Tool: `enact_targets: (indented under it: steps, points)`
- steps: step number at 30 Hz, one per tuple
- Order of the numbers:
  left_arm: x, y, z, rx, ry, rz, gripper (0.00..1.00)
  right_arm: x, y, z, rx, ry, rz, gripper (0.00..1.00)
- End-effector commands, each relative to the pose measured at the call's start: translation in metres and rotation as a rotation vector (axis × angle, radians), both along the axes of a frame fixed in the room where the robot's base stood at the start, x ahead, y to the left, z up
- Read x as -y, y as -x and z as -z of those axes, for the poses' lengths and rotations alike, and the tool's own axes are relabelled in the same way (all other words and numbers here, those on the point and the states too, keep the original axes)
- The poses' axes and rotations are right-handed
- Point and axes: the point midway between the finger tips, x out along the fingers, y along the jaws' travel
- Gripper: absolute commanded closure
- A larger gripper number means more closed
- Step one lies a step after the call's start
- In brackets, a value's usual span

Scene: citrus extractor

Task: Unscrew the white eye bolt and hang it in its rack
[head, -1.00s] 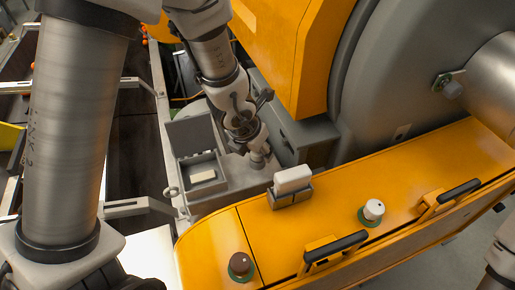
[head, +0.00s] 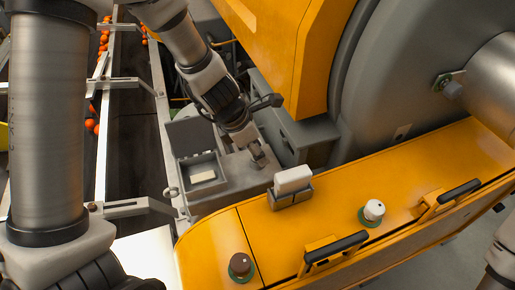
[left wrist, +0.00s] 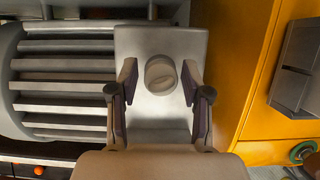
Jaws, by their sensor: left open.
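In the left wrist view, a pale, round-based piece with a raised bar (left wrist: 160,72) stands on a grey metal plate (left wrist: 195,45). It looks like the eye bolt, though its eye is seen end-on and its white colour is not clear. My left gripper (left wrist: 158,88) is open, with one finger on each side of the piece and gaps between. In the head view my left gripper (head: 259,161) is low over the grey housing and hides most of the piece. I cannot make out the rack for certain. My right gripper is out of view.
An open grey box (head: 203,176) with a pale block inside stands left of the gripper. A white block (head: 293,178) sits in a holder on the yellow cover (head: 215,240). White (head: 373,209) and brown (head: 240,264) knobs and black handles (head: 336,247) stick up there.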

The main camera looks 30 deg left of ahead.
Motion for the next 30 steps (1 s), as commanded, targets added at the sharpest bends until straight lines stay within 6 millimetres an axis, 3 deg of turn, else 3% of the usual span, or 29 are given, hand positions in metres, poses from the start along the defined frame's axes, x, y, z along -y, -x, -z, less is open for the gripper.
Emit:
enact_targets:
  steps: [4, 6, 7, 14, 30]
  points:
    - [0.0000, 0.0001, 0.0001, 0.000, 0.000, 0.000, 0.55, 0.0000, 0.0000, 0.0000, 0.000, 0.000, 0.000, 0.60]
    - [0.0000, 0.0001, 0.0001, 0.000, -0.001, 0.000, 0.80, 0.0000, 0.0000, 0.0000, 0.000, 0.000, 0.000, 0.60]
    - [0.0000, 0.0001, 0.0001, 0.000, -0.001, 0.000, 0.85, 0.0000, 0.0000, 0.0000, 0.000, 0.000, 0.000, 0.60]
    - [0.0003, 0.0001, 0.0001, 0.000, -0.001, -0.017, 0.85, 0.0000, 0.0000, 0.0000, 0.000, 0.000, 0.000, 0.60]
    - [0.0004, 0.0008, 0.0002, -0.002, -0.004, -0.368, 0.85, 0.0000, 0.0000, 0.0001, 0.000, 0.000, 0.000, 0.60]
